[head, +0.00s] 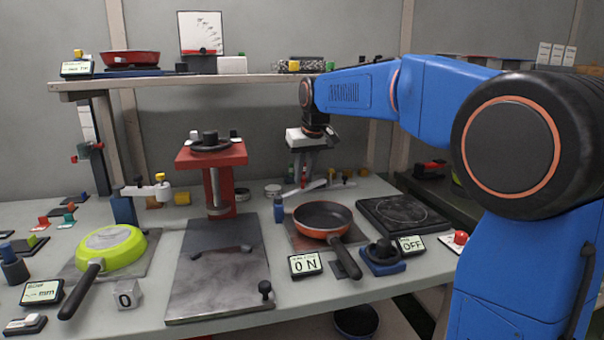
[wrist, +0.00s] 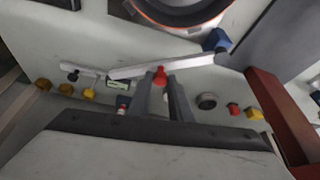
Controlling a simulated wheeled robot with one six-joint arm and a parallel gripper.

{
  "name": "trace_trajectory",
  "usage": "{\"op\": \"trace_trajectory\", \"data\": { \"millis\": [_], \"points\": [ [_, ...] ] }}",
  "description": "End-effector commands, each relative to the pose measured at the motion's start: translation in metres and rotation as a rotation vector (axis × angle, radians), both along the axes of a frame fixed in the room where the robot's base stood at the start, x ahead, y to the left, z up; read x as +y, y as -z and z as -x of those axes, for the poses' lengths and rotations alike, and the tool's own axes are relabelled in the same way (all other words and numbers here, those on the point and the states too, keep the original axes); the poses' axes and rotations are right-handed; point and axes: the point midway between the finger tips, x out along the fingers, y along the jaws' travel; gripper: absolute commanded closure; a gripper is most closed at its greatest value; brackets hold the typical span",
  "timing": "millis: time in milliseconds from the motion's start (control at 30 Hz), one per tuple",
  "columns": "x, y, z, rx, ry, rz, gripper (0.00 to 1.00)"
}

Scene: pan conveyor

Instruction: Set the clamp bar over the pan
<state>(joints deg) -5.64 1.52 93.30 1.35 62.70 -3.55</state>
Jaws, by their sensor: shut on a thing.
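An orange pan with a dark inside (head: 323,217) sits on a brown plate on the table, its black handle toward me. Part of its rim shows at the top of the wrist view (wrist: 188,20). My gripper (head: 304,178) is behind the pan, pointing down. It is shut on the red knob (wrist: 160,76) of a pale clamp bar (wrist: 194,63). The bar also shows below the fingers in the head view (head: 316,185). My gripper (wrist: 164,80) hides part of the bar, and I cannot tell whether the bar touches anything below.
A red press (head: 212,155) with a grey base plate stands left of the pan. A green pan (head: 110,247) lies at the left. Small knobs and blocks lie behind.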

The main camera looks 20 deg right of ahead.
Motion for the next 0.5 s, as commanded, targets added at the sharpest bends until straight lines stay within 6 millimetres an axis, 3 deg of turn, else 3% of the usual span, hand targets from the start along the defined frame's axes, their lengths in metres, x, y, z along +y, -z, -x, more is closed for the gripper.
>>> {"op": "trace_trajectory", "data": {
  "millis": [500],
  "points": [
    [-0.009, 0.0, 0.043, 0.0, 0.452, 0.002, 1.0]
  ]
}}
